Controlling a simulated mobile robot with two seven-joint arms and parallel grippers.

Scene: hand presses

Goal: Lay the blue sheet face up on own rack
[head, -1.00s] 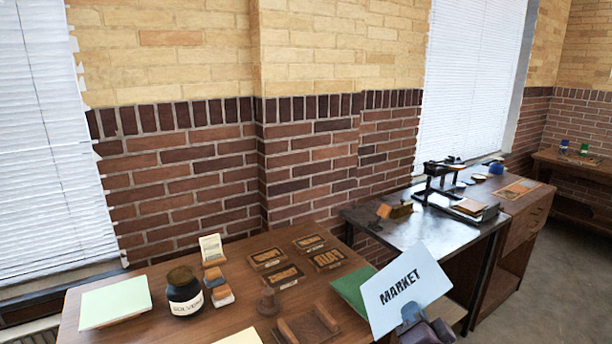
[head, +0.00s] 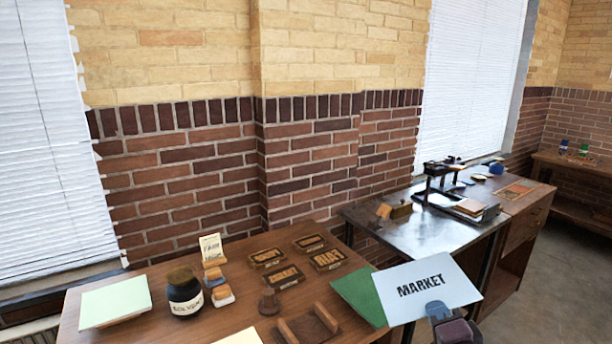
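A light blue sheet (head: 429,285) printed "MARKET" shows its printed face toward me in the head view. My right gripper (head: 437,312) is shut on its lower edge and holds it tilted beyond the right end of the wooden table. The sheet covers part of a green sheet or pad (head: 360,291) at the table's right edge. A wooden rack-like holder with two raised bars (head: 308,326) stands at the table's front; I cannot tell whose rack it is. My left gripper is not in view.
On the wooden table (head: 221,250) are several letter blocks (head: 286,277), a solvent jar (head: 184,291), a pale green sheet stack (head: 115,301), a small card stand (head: 212,249) and a knob-handled stamp (head: 269,301). A dark metal bench with a hand press (head: 458,200) stands at the right.

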